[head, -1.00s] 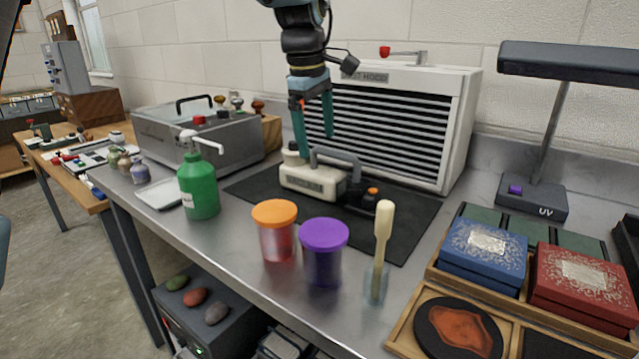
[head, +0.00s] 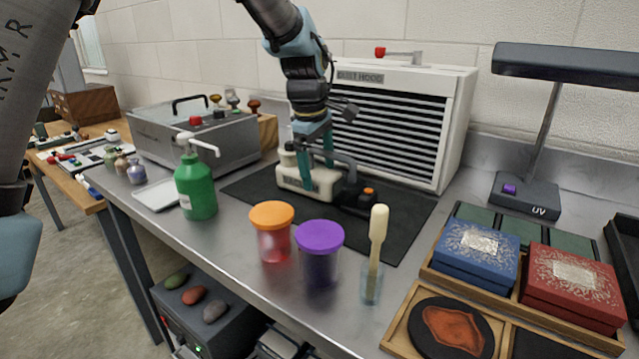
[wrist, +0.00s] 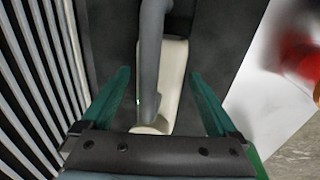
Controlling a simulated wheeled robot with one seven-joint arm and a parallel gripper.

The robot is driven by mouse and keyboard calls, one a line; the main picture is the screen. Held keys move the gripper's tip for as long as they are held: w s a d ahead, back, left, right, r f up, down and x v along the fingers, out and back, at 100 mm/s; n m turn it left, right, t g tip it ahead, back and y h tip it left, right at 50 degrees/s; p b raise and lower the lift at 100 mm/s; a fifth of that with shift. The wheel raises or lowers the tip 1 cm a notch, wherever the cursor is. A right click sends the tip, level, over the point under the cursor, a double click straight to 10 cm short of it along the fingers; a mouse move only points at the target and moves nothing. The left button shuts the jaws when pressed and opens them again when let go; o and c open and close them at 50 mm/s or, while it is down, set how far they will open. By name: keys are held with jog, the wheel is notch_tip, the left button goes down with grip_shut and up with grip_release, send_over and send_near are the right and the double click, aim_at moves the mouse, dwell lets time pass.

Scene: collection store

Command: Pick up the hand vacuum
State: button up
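The hand vacuum (head: 297,182) has a cream body, a grey handle and a dark front part with an orange button. It lies on the black mat in front of the dust hood. My gripper (head: 314,158) is low over it, pointing down. In the wrist view, the two teal fingers of my gripper (wrist: 160,100) are apart, one on each side of the grey handle (wrist: 151,60) and the cream body (wrist: 172,85). There is a visible gap between the fingers and the handle. How deep the fingertips reach is hard to tell.
The dust hood (head: 395,130) stands close behind the vacuum. A green pump bottle (head: 196,188), an orange-lidded jar (head: 272,235), a purple-lidded jar (head: 319,260) and a brush in a glass (head: 374,262) stand in front. Patterned boxes (head: 474,252) sit right. The right part of the mat (head: 395,225) is clear.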

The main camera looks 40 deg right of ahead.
grip_shut()
dwell(0.6)
